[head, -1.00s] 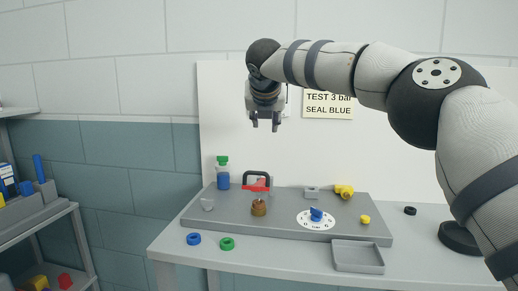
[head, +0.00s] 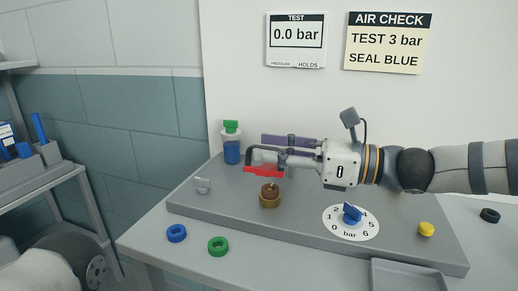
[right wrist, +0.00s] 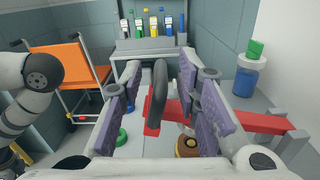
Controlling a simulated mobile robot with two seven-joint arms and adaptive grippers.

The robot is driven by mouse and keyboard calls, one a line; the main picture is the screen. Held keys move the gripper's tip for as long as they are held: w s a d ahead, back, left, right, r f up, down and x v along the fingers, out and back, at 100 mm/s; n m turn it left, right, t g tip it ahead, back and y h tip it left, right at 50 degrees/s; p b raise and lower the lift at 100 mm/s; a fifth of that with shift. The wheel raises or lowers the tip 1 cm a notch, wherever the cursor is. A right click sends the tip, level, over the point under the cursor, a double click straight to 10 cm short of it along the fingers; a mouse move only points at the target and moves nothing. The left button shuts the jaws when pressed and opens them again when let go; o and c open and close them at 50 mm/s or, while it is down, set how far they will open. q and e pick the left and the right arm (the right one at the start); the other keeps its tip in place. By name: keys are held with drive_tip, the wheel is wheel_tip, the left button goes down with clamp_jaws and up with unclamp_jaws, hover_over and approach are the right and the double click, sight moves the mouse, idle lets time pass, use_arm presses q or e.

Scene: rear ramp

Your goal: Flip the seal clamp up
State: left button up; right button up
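The seal clamp (head: 262,171) has a red arm and a black loop handle; it stands on the grey bench plate behind a brass fitting (head: 270,199). Its red arm lies low and roughly level. My right gripper (head: 264,150) reaches in from the right, its purple-padded fingers at the handle. In the right wrist view, the black handle (right wrist: 158,95) stands between the two spread fingers, with a gap on each side. The red arm (right wrist: 255,119) passes behind the right finger. My left gripper is out of view; only part of my left arm shows at lower left.
A blue bottle with a green cap (head: 231,145) stands behind the clamp. A blue-knob dial (head: 351,215) and a yellow knob (head: 426,229) sit to the right. Blue (head: 176,233) and green (head: 218,246) rings lie in front. The test display (head: 296,40) reads 0.0 bar.

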drive_tip(key=shift+x, duration=1.55)
drive_tip(key=shift+c, duration=0.6)
clamp_jaws()
